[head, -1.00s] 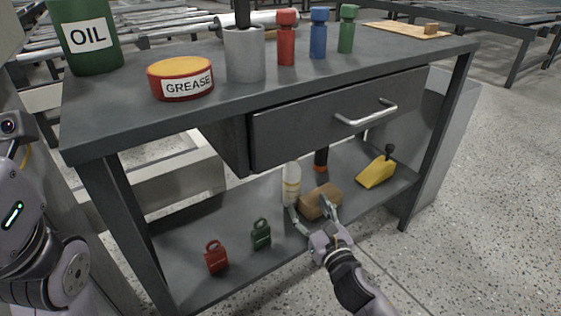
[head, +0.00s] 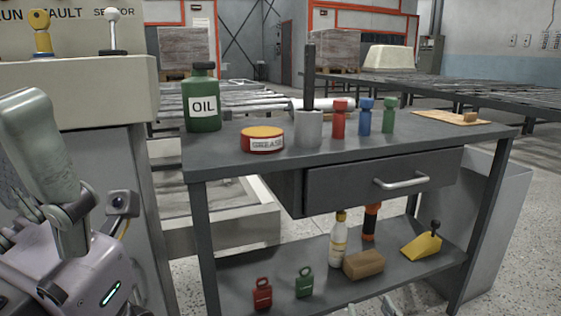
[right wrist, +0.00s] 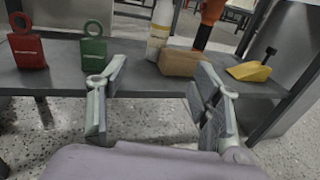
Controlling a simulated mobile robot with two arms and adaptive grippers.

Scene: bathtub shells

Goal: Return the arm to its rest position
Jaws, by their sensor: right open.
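My right gripper (head: 370,307) shows only by its fingertips at the bottom edge of the head view, in front of the lower shelf (head: 325,282). In the right wrist view the right gripper (right wrist: 160,98) is open, with its two fingers wide apart and nothing between them. A brown block (head: 363,264) lies on the lower shelf beyond it, apart from the fingers; it also shows in the right wrist view (right wrist: 181,63). My left arm is close at the left of the head view, with a grey-green gripper part (head: 40,150) raised; its jaw state is unclear.
The shelf also holds a red padlock (head: 262,294), a green padlock (head: 304,283), a white bottle (head: 338,242), an orange-black item (head: 371,222) and a yellow wedge (head: 422,246). The workbench (head: 230,160) carries an oil can (head: 203,100) and grease tin (head: 262,140).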

